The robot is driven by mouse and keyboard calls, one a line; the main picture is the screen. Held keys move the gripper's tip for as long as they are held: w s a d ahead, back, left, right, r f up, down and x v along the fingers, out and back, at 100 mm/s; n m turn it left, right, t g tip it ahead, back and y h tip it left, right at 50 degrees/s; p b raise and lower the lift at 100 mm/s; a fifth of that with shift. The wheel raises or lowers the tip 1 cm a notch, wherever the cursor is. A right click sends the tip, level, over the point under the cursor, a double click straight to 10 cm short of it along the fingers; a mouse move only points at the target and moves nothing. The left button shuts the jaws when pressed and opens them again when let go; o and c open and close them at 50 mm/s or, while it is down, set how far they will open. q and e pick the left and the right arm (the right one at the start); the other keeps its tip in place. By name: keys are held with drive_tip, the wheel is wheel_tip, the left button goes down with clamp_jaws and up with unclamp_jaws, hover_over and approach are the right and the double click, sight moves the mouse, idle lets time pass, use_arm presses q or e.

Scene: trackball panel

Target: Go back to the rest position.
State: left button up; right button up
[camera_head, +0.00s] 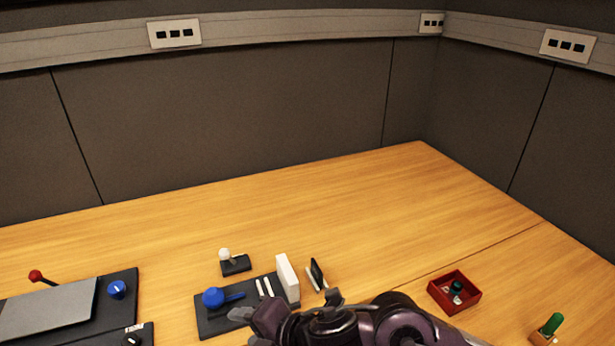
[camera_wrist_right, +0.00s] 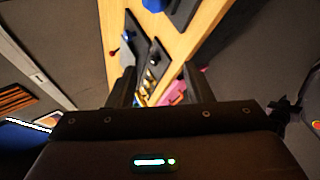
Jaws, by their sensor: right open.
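My right gripper (camera_head: 249,327) is at the bottom middle of the head view, its arm coming in from the lower right. It is over the front edge of a dark panel (camera_head: 210,322) with a blue ball (camera_head: 213,297) and small white strips. My left gripper is in neither view.
A white block (camera_head: 287,278) and a small black stand (camera_head: 317,273) are close to my right gripper. A white-knobbed joystick (camera_head: 225,255) stands behind. A red tray (camera_head: 455,292) and green-handled item (camera_head: 552,325) are at right, a dark panel (camera_head: 118,311) at left. The desk's back is clear.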

drive_tip(key=w+d+m+t+h, duration=0.2)
drive_tip(key=d+m+t+h, duration=0.2)
drive_tip(key=d+m, duration=0.9)
drive_tip(key=s+d+f+m+g+h, duration=0.3)
drive_tip(key=s+d+f+m, duration=0.25)
drive_tip(key=d+m, duration=0.2)
drive_tip(key=s+d+f+m+g+h, duration=0.2)
drive_tip(key=s+d+f+m+g, duration=0.1)
drive_tip(key=s+d+f+m, duration=0.35)
wheel_tip(320, 180, down, 30)
drive_tip(key=s+d+g, duration=0.1)
drive_tip(key=s+d, duration=0.1)
drive_tip(key=s+d+f, duration=0.1)
drive_tip(key=s+f, duration=0.7)
drive_tip(key=s, duration=0.1)
drive_tip(key=s+d+f+g, duration=0.1)
drive_tip(key=s+d+f, duration=0.1)
drive_tip(key=s+f, duration=0.6)
drive_tip(key=shift+s+d+f+g, duration=0.25)
drive_tip(key=shift+s+f+g, duration=0.1)
drive_tip(key=shift+s, duration=0.5)
